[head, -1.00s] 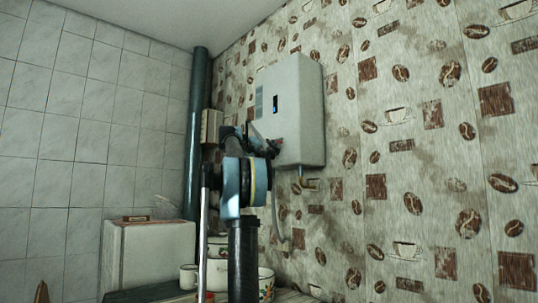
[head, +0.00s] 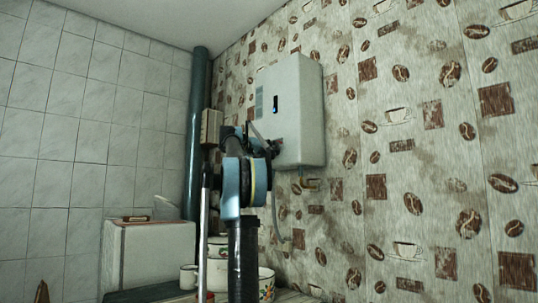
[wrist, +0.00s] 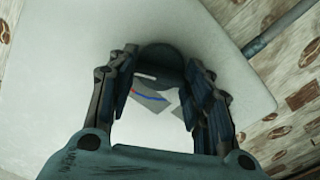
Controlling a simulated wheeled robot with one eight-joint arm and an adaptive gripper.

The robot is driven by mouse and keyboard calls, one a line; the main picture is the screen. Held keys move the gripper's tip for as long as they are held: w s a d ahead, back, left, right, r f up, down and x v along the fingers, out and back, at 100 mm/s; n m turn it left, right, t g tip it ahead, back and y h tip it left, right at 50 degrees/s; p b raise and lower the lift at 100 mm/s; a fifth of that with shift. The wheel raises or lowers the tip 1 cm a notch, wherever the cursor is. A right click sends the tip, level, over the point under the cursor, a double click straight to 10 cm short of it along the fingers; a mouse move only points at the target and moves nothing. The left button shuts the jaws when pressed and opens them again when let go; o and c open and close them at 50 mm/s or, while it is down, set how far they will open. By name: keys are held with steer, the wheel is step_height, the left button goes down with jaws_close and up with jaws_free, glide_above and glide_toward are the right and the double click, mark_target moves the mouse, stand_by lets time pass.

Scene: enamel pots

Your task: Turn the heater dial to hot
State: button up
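The white heater (head: 300,90) hangs on the patterned wall in the head view. Its pale front also fills much of the wrist view (wrist: 60,80). A dark round dial (wrist: 162,62) is on that front, with a blue and red marking (wrist: 150,95) beside it. My gripper (wrist: 163,72) is open, with one finger at either side of the dial. I cannot tell whether the fingers touch it. In the head view my gripper (head: 264,141) is at the heater's lower front, and the dial is hidden behind it.
A dark green pipe (head: 196,140) runs up the corner left of the heater. A small pipe and hose (head: 282,215) hang below it. Enamel pots (head: 266,284) and a mug (head: 188,277) stand low, near a white box-like unit (head: 150,255).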

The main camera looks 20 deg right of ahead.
steer(key=o, duration=0.3)
steer(key=shift+w+a+f, duration=0.1)
steer(key=shift+w+f, duration=0.05)
steer(key=shift+w, duration=0.05)
steer(key=shift+s, duration=0.1)
steer(key=v, duration=1.2)
